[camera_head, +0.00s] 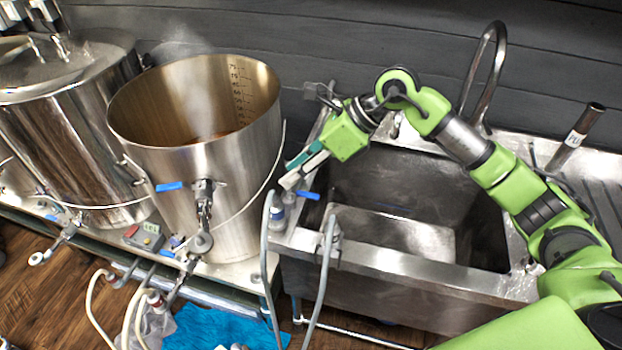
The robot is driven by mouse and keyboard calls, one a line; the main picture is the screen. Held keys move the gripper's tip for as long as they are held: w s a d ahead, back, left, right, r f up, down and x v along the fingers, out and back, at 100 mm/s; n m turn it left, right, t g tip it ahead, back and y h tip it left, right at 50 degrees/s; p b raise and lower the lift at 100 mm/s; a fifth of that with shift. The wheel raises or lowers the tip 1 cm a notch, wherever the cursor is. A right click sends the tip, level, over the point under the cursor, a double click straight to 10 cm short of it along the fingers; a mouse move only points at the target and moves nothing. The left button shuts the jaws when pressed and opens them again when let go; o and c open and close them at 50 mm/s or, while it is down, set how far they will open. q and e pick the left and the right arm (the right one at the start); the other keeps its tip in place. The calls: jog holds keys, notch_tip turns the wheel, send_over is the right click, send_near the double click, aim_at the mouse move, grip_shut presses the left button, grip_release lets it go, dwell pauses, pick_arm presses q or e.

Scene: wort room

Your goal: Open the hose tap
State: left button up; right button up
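My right gripper (288,174) reaches in from the right, over the left rim of the sink. Its teal and pale fingers point down and left, close together; whether there is a gap between them is hard to tell. Just below the fingertips is the hose tap (289,198) with a blue lever (309,195), at the sink's left front corner. The fingertips are close above the tap; I cannot tell if they touch it. A grey hose (266,240) hangs down beside the tap. My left gripper is not in view.
The steel sink (440,290) has a tall curved faucet (487,70) behind it. Another hose (322,270) hangs over the sink's front.

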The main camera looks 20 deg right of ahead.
jog(key=w+d+h, duration=0.2)
jog(key=d+h, duration=0.2)
jog(key=d, duration=0.6)
jog(key=p, duration=0.4)
send_near(311, 195)
jog(key=x, duration=0.6)
jog(key=shift+w+a, duration=0.1)
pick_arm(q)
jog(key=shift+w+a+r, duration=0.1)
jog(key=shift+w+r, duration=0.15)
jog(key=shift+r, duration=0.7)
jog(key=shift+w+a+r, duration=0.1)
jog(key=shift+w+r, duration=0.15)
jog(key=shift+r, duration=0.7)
pick_arm(e)
jog(key=shift+w+a+f, duration=0.15)
jog(key=shift+f, duration=0.45)
grip_shut()
